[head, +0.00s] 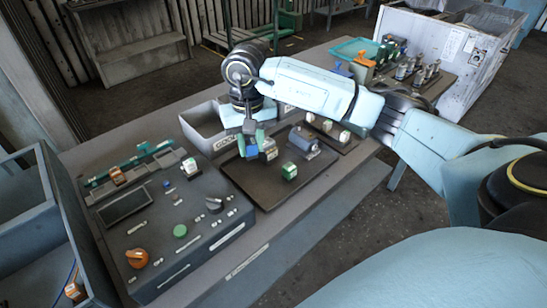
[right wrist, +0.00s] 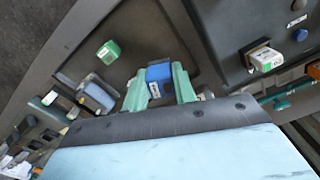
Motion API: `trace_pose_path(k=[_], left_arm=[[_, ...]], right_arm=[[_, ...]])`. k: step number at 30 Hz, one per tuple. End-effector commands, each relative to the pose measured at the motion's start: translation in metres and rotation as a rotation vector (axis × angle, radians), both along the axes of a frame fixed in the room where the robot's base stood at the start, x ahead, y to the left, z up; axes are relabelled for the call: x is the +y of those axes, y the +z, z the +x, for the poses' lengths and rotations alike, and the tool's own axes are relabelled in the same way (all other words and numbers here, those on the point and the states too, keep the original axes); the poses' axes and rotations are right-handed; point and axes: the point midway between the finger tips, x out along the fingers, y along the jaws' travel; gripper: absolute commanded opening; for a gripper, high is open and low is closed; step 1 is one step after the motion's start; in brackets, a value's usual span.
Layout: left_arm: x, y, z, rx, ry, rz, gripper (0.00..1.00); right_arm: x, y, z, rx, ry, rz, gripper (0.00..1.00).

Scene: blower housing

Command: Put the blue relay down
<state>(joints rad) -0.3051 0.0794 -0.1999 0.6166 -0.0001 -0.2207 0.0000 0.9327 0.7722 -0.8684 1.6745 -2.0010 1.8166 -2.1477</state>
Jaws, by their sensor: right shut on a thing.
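The blue relay (head: 251,152) is a small block between the green fingertips of my right gripper (head: 254,139). It shows from above in the right wrist view (right wrist: 159,73), where the two green fingers (right wrist: 160,88) sit on either side of it. My right gripper is shut on it and points down over the left part of a dark tray (head: 265,196). I cannot tell whether the relay touches the tray. My left gripper is not in view.
A green relay (head: 289,171) and a grey-blue part (head: 304,141) are on the tray. Left stands a control panel (head: 185,228) with a white-and-green relay (head: 190,167) and an orange knob (head: 137,258). A pale bin (head: 203,119) stands behind. The tray's front is bare.

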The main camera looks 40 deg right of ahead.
Motion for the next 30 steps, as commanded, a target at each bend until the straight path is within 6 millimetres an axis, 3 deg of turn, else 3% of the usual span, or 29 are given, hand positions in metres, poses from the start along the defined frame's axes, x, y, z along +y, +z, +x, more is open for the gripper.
trace_pose_path(k=[7, 15, 20, 30], left_arm=[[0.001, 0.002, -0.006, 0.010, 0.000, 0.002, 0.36], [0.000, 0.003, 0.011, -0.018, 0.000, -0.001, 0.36], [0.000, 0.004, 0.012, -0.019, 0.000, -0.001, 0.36], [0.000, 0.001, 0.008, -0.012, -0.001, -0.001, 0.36]], right_arm=[[-0.002, -0.046, 0.000, 0.006, -0.011, 0.000, 0.13], [-0.002, -0.070, 0.000, 0.004, -0.009, -0.001, 0.13], [-0.002, -0.093, 0.000, 0.004, -0.009, 0.000, 0.13], [-0.002, -0.098, 0.001, 0.001, -0.009, -0.001, 0.13]])
